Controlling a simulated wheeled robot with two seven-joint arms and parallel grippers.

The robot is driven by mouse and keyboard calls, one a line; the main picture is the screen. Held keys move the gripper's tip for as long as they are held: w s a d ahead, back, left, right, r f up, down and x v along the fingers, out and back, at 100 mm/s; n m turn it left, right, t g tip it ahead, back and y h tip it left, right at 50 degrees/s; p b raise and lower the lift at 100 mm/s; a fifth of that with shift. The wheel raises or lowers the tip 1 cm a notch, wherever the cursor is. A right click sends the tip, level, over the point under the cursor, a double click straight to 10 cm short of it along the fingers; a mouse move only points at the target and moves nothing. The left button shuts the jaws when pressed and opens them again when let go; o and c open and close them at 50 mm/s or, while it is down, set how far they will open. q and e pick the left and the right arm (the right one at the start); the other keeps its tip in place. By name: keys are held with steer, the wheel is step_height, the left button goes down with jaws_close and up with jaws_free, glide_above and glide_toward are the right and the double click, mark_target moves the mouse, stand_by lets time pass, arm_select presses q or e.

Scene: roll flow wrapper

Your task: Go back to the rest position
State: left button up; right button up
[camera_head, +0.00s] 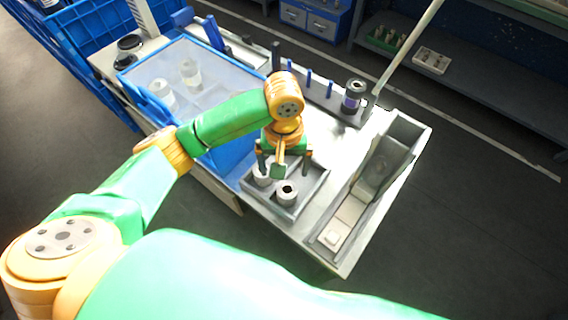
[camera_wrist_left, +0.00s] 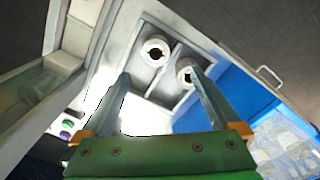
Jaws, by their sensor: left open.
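My left gripper (camera_head: 284,166) hangs over the grey tray (camera_head: 318,196) near the front of the table. It is open, and nothing shows between its fingers. In the left wrist view the gripper (camera_wrist_left: 160,76) has its two fingers spread wide. A white roll with a dark core (camera_head: 287,193) stands in the tray, and it also shows in the left wrist view (camera_wrist_left: 155,51). A second white roll (camera_head: 262,178) stands beside it, partly hidden by the gripper; one finger overlaps it in the wrist view. My right gripper is not in view.
A blue bin with a clear cover (camera_head: 215,80) holds pale rolls at left. A dark rack with blue pegs (camera_head: 320,92) carries a purple-and-black roll (camera_head: 353,97). A grey machine trough (camera_head: 400,130) stands at right. Blue crates (camera_head: 85,35) are at far left.

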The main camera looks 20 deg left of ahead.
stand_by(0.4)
arm_select(q)
steer(key=s+d+f+m+h, duration=0.1)
steer(key=s+d+f+m, duration=0.1)
steer(key=s+d+f+m+t+h, duration=0.1)
steer(key=s+d+f+m+h, duration=0.1)
steer(key=d+f, duration=0.1)
steer(key=shift+s+f+t+h, duration=0.15)
steer(key=shift+s+t+h, duration=0.15)
steer(key=shift+s, duration=0.1)
steer(key=s+a+f+m+t+y, duration=0.1)
steer(key=s+a+f+y, duration=0.1)
steer(key=s+a, duration=0.3)
steer(key=s+a+f+t+y, duration=0.1)
steer(key=s+a, duration=0.2)
steer(key=a, duration=0.4)
step_height(320, 180, down, 18)
steer(key=s+g, duration=0.1)
steer(key=s, duration=0.1)
steer(key=s+a+f+g, duration=0.1)
steer(key=s+f, duration=0.8)
steer(key=s, duration=0.2)
steer(key=shift+s+a+f+m+g+y, duration=0.15)
steer(key=shift+s+a+m+g+y, duration=0.15)
steer(key=shift+s+a+m, duration=0.1)
